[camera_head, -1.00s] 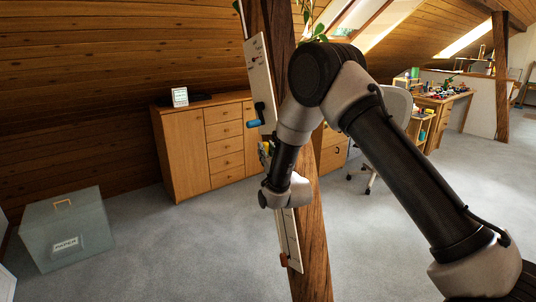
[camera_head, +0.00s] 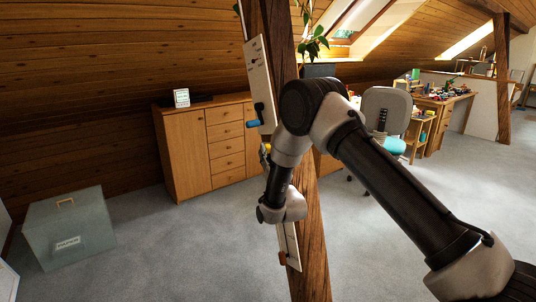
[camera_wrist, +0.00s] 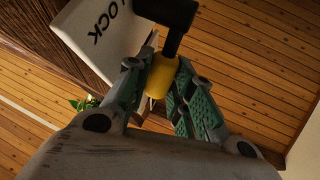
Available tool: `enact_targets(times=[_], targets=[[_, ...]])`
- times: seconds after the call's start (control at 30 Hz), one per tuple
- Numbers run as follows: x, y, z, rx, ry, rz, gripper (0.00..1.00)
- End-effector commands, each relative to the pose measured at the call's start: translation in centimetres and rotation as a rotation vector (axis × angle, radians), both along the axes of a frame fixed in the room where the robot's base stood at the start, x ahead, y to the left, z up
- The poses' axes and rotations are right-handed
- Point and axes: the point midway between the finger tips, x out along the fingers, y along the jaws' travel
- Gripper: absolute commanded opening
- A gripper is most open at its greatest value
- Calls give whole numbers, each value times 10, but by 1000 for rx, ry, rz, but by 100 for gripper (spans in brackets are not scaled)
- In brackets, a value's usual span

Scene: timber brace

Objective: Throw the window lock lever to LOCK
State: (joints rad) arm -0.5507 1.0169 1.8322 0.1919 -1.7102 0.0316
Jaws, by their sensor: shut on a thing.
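The window lock lever has a yellow grip (camera_wrist: 162,72) on a black arm (camera_wrist: 172,38). It stands in front of a white plate (camera_wrist: 85,20) with the letters "OCK" readable. My gripper (camera_wrist: 158,88) is shut on the yellow grip, with a green-padded finger on each side. In the head view a small bit of yellow (camera_head: 266,148) shows just left of my forearm.
A wooden cabinet (camera_head: 183,150) stands behind.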

Motion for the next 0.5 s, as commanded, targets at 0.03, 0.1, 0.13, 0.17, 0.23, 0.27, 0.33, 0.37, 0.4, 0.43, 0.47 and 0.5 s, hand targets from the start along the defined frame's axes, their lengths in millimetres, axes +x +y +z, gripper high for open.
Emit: enact_targets(times=[0.03,0.1,0.13,0.17,0.23,0.27,0.33,0.37,0.4,0.43,0.47,0.5], targets=[[0,0,0,1,-1,0,0],[-1,0,0,1,0,0,0],[-1,0,0,1,0,0,0],[-1,0,0,1,0,0,0],[-1,0,0,0,1,-1,33],[-1,0,-1,0,1,-1,33],[-1,0,-1,0,1,-1,33],[-1,0,-1,-1,2,0,33],[-1,0,-1,-1,2,0,33],[0,0,-1,-1,2,0,33],[0,0,-1,-1,2,0,33],[-1,0,-1,-1,2,0,33]])
